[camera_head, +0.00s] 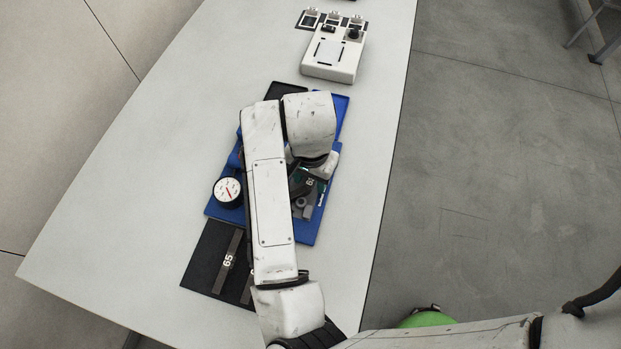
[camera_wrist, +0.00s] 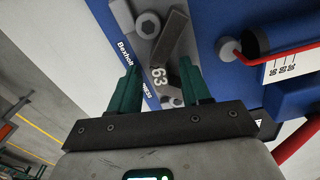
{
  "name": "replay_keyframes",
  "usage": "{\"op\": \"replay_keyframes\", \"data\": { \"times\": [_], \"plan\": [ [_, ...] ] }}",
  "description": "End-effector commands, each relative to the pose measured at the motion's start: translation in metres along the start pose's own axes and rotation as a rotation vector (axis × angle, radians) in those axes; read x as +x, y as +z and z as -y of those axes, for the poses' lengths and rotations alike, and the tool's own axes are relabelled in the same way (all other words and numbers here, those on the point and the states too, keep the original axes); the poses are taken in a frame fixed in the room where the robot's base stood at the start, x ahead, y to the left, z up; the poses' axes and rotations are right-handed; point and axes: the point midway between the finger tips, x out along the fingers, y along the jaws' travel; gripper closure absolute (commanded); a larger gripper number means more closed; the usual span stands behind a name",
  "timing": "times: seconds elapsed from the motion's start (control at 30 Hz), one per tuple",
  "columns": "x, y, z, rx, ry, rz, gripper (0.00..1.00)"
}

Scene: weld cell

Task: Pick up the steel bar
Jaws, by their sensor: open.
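A dark grey steel bar (camera_wrist: 172,38), with a white 63 at its near end, lies slanted among grey clamp parts on the blue fixture (camera_wrist: 215,12) in the wrist view. My gripper (camera_wrist: 158,66) is open, its two green fingers on either side of the numbered end. I cannot tell whether the fingers touch the bar. In the head view my arm hides most of this spot; the blue fixture (camera_head: 308,232) shows around it. Another bar marked 65 (camera_head: 232,250) lies on a black mat (camera_head: 203,262), beside a further bar (camera_head: 247,288) partly hidden by my arm.
A dial gauge (camera_head: 228,191) with a red needle stands at the fixture's left edge. A white device (camera_head: 334,60) sits farther back. The table (camera_head: 130,180) is clear at left.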

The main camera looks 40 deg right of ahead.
Motion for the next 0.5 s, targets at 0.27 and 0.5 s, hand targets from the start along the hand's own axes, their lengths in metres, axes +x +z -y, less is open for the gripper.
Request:
{"op": "replay_keyframes", "data": {
  "times": [0.27, 0.5],
  "plan": [
    [0.0019, 0.0, 0.0, 0.0, 0.0, 0.0, 0.55],
    [0.0016, 0.0001, 0.0, 0.0, 0.0, 0.0, 0.78]
  ]
}}
